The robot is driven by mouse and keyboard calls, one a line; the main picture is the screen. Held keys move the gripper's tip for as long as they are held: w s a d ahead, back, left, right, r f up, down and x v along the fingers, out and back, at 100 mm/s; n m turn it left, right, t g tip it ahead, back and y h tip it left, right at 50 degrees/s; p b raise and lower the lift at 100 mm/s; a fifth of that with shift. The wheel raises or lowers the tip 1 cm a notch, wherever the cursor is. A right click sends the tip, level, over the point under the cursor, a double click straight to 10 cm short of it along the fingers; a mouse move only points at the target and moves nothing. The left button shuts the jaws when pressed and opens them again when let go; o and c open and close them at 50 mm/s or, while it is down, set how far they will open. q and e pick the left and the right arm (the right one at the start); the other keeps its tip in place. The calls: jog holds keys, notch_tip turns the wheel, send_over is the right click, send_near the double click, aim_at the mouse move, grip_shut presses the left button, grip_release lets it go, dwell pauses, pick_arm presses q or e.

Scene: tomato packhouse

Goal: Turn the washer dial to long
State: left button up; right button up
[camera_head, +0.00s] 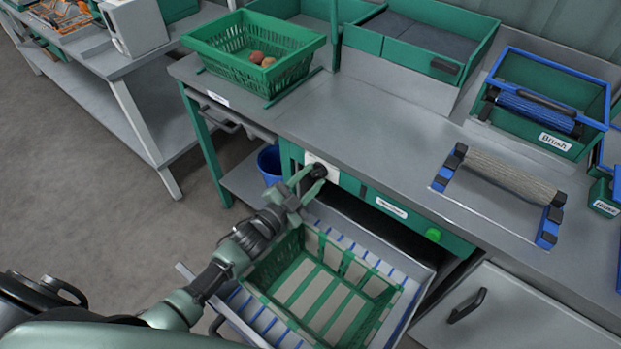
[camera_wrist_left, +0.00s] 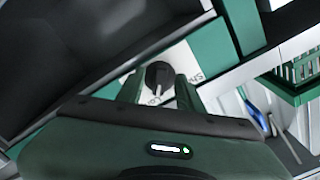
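The washer dial (camera_head: 319,170) is a small black knob on a white plate (camera_head: 332,175) on the green front panel under the worktop. In the left wrist view the dial (camera_wrist_left: 159,74) is seen end-on, with part of the plate's lettering beside it, too small and covered to read surely. My left gripper (camera_head: 303,184) reaches up to the dial; its fingers (camera_wrist_left: 158,90) stand one on each side of the knob, apart, with white plate showing between. I cannot tell whether they touch it. Which mark the dial points to is unclear. My right gripper is not in view.
Below the panel an open drawer (camera_head: 415,300) holds a green crate (camera_head: 375,318), close under my left arm. A green button (camera_head: 433,234) sits right on the panel. On the worktop are a green basket (camera_head: 215,58), a brush roller (camera_head: 510,178) and a brush bin (camera_head: 590,92).

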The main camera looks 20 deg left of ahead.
pick_arm(q)
jog(key=shift+s, duration=0.1)
jog(key=v, duration=0.7)
jog(key=shift+s+a, duration=0.15)
jog(key=shift+s, duration=0.1)
